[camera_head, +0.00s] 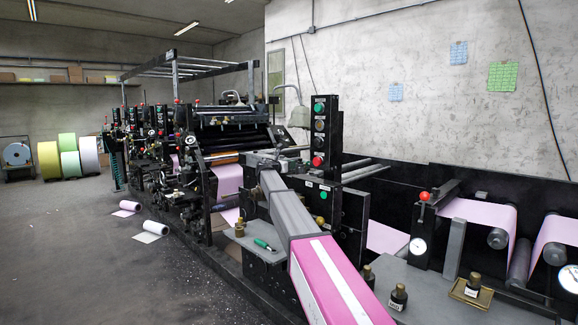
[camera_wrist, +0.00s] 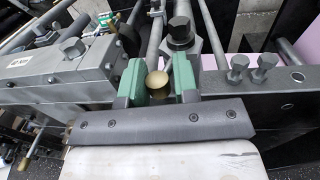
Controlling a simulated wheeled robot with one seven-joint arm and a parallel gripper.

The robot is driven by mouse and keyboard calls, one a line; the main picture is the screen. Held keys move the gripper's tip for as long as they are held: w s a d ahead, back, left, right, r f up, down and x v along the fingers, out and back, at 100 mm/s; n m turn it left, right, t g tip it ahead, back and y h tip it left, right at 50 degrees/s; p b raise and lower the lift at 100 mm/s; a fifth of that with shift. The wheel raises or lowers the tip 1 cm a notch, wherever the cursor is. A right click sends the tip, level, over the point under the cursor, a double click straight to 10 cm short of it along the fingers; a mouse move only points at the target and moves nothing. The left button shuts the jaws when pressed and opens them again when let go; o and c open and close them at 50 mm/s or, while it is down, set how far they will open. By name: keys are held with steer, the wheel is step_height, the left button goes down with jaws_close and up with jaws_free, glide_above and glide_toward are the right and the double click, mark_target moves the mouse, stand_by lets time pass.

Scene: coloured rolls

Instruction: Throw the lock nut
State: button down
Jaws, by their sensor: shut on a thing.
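My gripper (camera_wrist: 158,78) shows its two green fingers in the wrist view, shut on a round brass piece (camera_wrist: 157,83). I cannot tell for sure whether this brass piece is the lock nut. In the head view my arm reaches up from the bottom to the machine. There the fingers and the brass piece are too small or hidden to make out.
A printing machine (camera_head: 225,130) with rollers and pink web fills the middle. A control post (camera_head: 319,135) with coloured buttons stands right of my arm. A green-handled tool (camera_head: 264,244) lies on a grey shelf. Two bolts (camera_wrist: 238,66) sit right of the fingers. Open floor lies left.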

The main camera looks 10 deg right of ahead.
steer(key=shift+s+d+r+n+t+y, duration=0.1)
steer(key=shift+s+n+t+y, duration=0.15)
steer(key=shift+n+t+y, duration=0.45)
steer(key=shift+s+d+f+n+t+y, duration=0.1)
steer(key=shift+s+n+t+y, duration=0.1)
steer(key=shift+n+t+y, duration=0.5)
steer(key=shift+s+d+r+n+t+y, duration=0.1)
steer(key=shift+s+n+t+y, duration=0.15)
steer(key=shift+n+t+y, duration=0.45)
steer(key=c, duration=1)
jaws_free()
steer(key=v, duration=1.1)
steer(key=shift+r, duration=0.2)
steer(key=shift+w, duration=0.1)
